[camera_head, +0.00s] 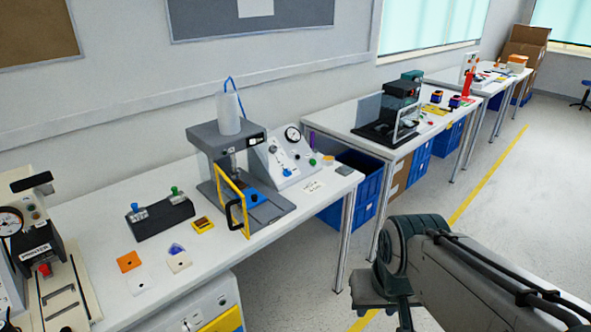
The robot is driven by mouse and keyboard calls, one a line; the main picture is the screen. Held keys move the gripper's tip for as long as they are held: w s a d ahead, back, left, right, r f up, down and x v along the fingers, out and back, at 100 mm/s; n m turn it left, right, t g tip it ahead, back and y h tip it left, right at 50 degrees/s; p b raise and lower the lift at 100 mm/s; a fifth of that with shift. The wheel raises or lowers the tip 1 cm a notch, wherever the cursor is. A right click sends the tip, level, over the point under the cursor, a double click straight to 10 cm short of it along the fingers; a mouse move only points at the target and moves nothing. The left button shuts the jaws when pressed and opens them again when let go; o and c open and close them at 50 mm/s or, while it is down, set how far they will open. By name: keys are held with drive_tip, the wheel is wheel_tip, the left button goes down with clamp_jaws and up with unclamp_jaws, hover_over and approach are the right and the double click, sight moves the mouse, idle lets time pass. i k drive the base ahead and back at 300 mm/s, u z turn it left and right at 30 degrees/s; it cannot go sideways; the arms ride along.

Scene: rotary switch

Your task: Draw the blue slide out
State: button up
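A yellow-framed guard door (229,194) with a black handle stands at the front of the press and partly covers the view inside. My gripper (380,312) is at the bottom right, over the floor in front of the table and well apart from the press. It is partly cut off by the frame edge, so its finger opening is not clear. Nothing is seen held in it.
A gauge panel (287,156) stands right of the press. A printer-like machine (37,246) is far left. Blue crates (357,190) sit beyond the table's right end. The aisle floor is clear.

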sight(254, 198)
drive_tip(key=z, duration=0.35)
drive_tip(key=i, duration=0.75)
drive_tip(key=u, duration=0.45)
drive_tip(key=i, duration=0.95)
drive_tip(key=u, duration=0.75)
